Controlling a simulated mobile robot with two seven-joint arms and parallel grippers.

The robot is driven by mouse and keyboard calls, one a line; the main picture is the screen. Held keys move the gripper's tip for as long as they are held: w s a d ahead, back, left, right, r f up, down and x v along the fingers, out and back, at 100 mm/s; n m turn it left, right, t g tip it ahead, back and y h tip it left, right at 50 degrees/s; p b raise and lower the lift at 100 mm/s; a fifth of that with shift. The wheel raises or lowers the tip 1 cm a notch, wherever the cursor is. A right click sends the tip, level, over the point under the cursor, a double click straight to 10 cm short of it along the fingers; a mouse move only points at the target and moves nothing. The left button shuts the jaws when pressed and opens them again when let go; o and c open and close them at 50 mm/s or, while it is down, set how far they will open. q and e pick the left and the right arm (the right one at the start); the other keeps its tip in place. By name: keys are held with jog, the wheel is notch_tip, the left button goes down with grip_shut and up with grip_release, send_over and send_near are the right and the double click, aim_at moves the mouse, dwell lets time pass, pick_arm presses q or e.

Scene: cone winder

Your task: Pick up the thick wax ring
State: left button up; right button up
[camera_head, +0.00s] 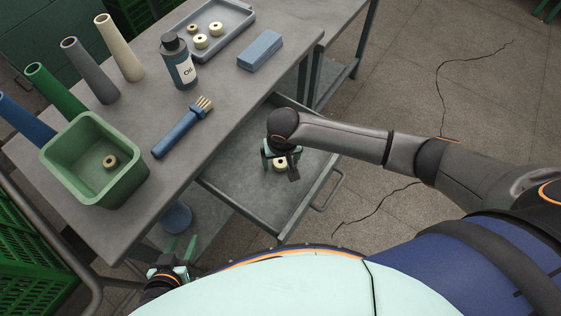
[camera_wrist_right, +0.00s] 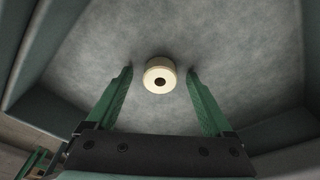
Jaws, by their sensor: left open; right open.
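A thick cream ring (camera_head: 281,168) with a dark centre hole lies flat on the floor of the open drawer. It also shows in the right wrist view (camera_wrist_right: 160,67), centred just beyond my fingertips. My right gripper (camera_wrist_right: 159,73) is open and empty above the drawer, its two green fingers either side of the ring in the picture and apart from it. In the head view the right gripper (camera_head: 281,159) partly covers the area around the ring. My left gripper (camera_head: 181,247) is open and empty, low near the front of the bench.
The drawer walls (camera_head: 318,195) surround the right gripper. On the bench stand a grey tray (camera_head: 238,38) with three small rings, an oil bottle (camera_head: 178,62), a brush (camera_head: 180,130), a blue block (camera_head: 260,50), a green bin (camera_head: 95,160) holding a tan ring, and several cones.

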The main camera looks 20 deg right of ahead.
jog(key=shift+c, duration=0.3)
grip_shut()
dwell(0.3)
